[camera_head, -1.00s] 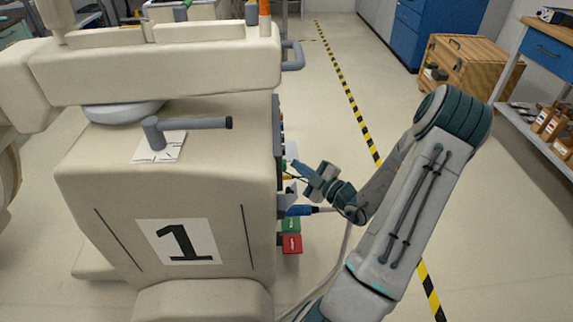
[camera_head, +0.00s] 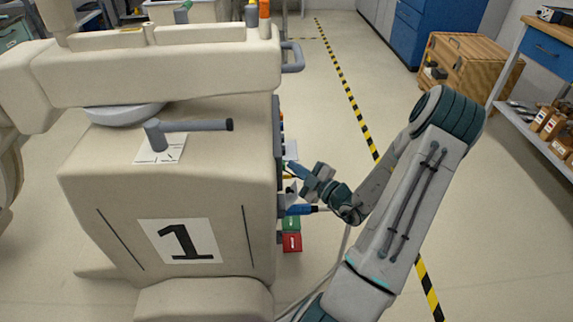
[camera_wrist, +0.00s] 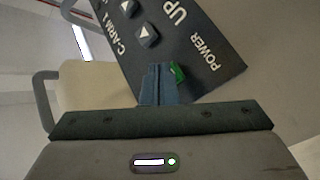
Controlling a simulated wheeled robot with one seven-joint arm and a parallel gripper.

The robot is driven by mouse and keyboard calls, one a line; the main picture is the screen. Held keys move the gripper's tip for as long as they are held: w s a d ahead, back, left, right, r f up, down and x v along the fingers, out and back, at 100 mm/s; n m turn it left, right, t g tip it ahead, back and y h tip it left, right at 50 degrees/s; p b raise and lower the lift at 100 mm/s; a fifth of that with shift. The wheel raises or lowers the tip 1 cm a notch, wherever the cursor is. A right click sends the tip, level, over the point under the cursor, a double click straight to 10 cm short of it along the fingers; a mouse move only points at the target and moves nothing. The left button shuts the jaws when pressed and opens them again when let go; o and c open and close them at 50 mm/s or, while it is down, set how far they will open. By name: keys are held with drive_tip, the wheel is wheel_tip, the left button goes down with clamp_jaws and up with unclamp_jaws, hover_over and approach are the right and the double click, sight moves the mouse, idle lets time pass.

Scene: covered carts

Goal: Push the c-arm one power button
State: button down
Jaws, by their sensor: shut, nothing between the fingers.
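The covered cart marked "1" (camera_head: 120,205), the c-arm one, fills the left of the head view, with its controls on its right side. In the wrist view, its dark control panel (camera_wrist: 215,50) shows the words "C-ARM 1", "UP" and "POWER" and arrow buttons (camera_wrist: 148,35). A green power button (camera_wrist: 178,72) sits beside the "POWER" label, partly hidden by my fingers. My gripper (camera_wrist: 157,70) is shut and empty, its fingertips over the panel at the green button. I cannot tell whether they touch it. In the head view my gripper (camera_head: 297,172) is at the cart's right side.
A green box and a red box (camera_head: 292,242) show low on the cart's right side, below a blue plug (camera_head: 300,210) with a cable. A grey handle (camera_head: 292,57) juts out above.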

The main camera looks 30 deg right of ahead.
drive_tip(key=shift+s+d+p, duration=0.3)
drive_tip(key=shift+d+p, duration=0.2)
drive_tip(key=shift+p, duration=0.15)
drive_tip(key=shift+d, duration=0.1)
drive_tip(key=shift+s+d+p, duration=0.4)
drive_tip(key=shift+s+d, duration=0.05)
drive_tip(key=shift+d, duration=0.45)
drive_tip(key=shift+s+d+p, duration=0.4)
drive_tip(key=shift+d, duration=0.45)
drive_tip(key=shift+s+d+p, duration=0.4)
drive_tip(key=shift+s+d, duration=0.05)
drive_tip(key=shift+d, duration=0.45)
